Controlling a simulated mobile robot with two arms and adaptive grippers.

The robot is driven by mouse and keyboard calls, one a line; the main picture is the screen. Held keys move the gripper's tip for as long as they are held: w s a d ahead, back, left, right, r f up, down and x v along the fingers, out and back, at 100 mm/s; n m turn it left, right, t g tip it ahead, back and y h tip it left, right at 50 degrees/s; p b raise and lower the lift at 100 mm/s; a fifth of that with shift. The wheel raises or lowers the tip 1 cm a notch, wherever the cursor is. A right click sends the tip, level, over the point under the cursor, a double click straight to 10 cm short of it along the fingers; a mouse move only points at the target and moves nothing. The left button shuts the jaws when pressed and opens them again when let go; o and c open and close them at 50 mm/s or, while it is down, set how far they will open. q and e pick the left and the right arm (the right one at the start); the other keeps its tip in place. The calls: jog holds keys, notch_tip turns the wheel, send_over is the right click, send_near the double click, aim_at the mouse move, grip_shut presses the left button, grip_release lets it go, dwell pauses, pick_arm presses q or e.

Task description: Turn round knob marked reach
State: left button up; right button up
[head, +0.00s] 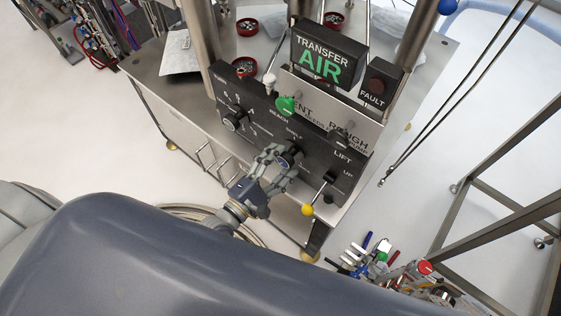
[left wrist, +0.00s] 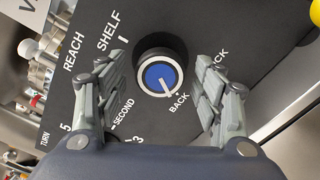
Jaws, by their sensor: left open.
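The round knob (left wrist: 160,78) has a black rim and a blue face with a white pointer line. In the left wrist view, the pointer slants down toward the BACK label. The words REACH and SHELF are printed to its upper left on the black panel (left wrist: 125,20). My left gripper (left wrist: 160,98) is open, with one finger on each side of the knob and gaps visible on both sides. In the head view, the gripper (head: 281,163) is at the panel's front and partly hides the knob (head: 291,151). My right gripper is not in view.
A second black knob (head: 235,119) sits on the panel's left part. A green ball (head: 286,106) and a yellow ball (head: 307,210) stick out near my gripper. A lit TRANSFER AIR sign (head: 325,55) stands above. Clear floor (head: 120,150) lies to the left.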

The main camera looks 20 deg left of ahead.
pick_arm(q)
jog(key=v, duration=1.1)
jog(key=shift+s, duration=0.4)
jog(key=shift+a, duration=0.1)
